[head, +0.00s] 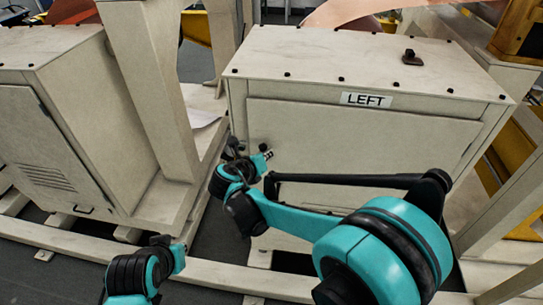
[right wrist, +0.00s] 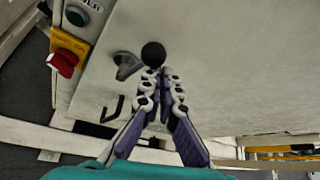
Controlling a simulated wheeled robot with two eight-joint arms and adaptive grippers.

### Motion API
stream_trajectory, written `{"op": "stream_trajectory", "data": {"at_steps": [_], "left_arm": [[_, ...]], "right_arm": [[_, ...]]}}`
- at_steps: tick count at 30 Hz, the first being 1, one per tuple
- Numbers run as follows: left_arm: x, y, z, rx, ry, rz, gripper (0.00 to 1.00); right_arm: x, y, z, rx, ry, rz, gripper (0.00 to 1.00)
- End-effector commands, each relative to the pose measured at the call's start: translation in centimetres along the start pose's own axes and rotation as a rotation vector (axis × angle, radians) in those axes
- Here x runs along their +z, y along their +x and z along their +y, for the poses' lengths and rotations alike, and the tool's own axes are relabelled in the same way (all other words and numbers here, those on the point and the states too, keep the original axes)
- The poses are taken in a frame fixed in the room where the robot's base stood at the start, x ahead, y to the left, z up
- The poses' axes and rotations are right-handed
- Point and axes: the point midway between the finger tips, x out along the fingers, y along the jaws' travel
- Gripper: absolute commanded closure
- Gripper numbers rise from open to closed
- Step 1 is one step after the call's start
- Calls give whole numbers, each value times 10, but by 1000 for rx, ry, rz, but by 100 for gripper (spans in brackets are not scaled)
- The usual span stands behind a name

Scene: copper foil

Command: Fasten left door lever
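The left door (head: 360,135) is the pale front panel under the LEFT sign (head: 367,100) and looks closed. In the right wrist view a grey lever base (right wrist: 127,66) sits on a pale panel (right wrist: 215,65), with a black ball knob (right wrist: 153,54) beside it. My right gripper (right wrist: 160,76) has its fingertips close together right at the knob's lower side. Whether they touch or clasp it is unclear. In the head view my right gripper (head: 264,157) is at the door's left edge, and the lever is hard to make out. My left gripper (head: 172,248) is low at the left, away from the door.
A second pale cabinet (head: 95,115) with a vent stands at the left. A post (head: 150,80) rises between the cabinets.

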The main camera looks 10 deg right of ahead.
Motion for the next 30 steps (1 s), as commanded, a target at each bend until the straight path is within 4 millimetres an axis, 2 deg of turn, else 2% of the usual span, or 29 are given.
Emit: {"op": "stream_trajectory", "data": {"at_steps": [12,30], "left_arm": [[-2,-2,0,0,0,0,100],[-1,-2,0,0,0,0,100]], "right_arm": [[9,-4,8,1,-1,-7,100],[10,-4,9,2,-2,-10,100]]}}
